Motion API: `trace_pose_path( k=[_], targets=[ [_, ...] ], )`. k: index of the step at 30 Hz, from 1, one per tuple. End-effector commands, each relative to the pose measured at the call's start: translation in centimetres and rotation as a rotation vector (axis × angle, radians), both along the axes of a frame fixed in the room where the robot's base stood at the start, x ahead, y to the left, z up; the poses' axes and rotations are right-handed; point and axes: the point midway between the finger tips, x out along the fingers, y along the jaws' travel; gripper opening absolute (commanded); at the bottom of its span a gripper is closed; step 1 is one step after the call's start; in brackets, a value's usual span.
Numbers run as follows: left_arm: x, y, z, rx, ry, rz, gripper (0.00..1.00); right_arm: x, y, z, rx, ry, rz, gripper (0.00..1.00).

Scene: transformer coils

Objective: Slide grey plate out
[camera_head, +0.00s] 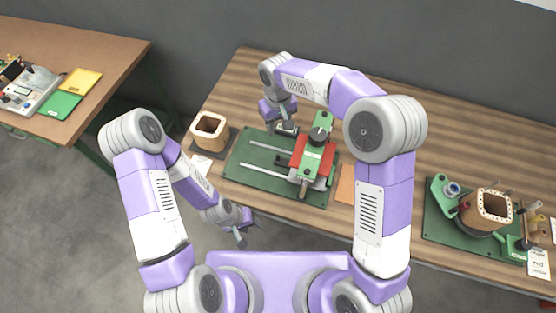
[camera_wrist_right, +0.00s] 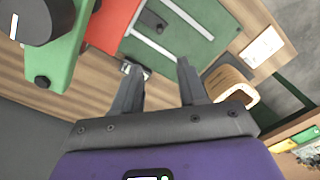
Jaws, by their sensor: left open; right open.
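The green fixture board (camera_head: 250,175) lies on the wooden table, with rails, a red block (camera_head: 327,160) and a green clamp with a black knob (camera_head: 319,134) on it. I cannot clearly pick out the grey plate; a small dark-grey piece by the rails (camera_wrist_right: 153,20) shows in the right wrist view. My right gripper (camera_head: 288,127) is at the board's far edge, its jaws open and apparently empty; its two fingers (camera_wrist_right: 160,70) show apart in the wrist view. My left gripper (camera_head: 243,235) is open and empty, off the table's front edge.
A wooden coil former (camera_head: 208,130) stands on a dark base left of the board. An orange sheet (camera_head: 345,185) lies right of it. Another green fixture (camera_head: 440,220) with a coil former (camera_head: 488,210) is at the right. A side table (camera_head: 90,50) stands left.

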Motion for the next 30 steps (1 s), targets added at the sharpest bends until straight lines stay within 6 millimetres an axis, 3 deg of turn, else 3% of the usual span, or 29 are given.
trace_pose_path(
  k=[1,3,9,13,20,30],
  targets=[
    [0.0,0.0,-2.9,0.000,0.000,0.000,0.43,0.0,0.0,-3.0,0.000,0.001,0.000,0.42],
    [0.0,0.0,-5.1,0.000,0.000,0.000,0.43,0.0,0.0,-5.1,0.000,0.001,0.000,0.42],
    [0.0,0.0,-9.4,0.000,0.000,0.000,0.43,0.0,0.0,-9.4,0.000,0.000,0.000,0.42],
    [0.0,0.0,-10.7,0.000,0.000,0.000,0.43,0.0,0.0,-10.7,0.000,0.000,0.000,0.42],
    [0.0,0.0,-11.3,0.000,-0.001,0.000,0.43,0.0,0.0,-12.3,-0.001,0.003,-0.001,0.42],
    [0.0,0.0,-12.3,0.000,0.000,0.000,0.43,0.0,-0.1,-17.4,-0.001,0.003,-0.001,0.42]
  ],
)
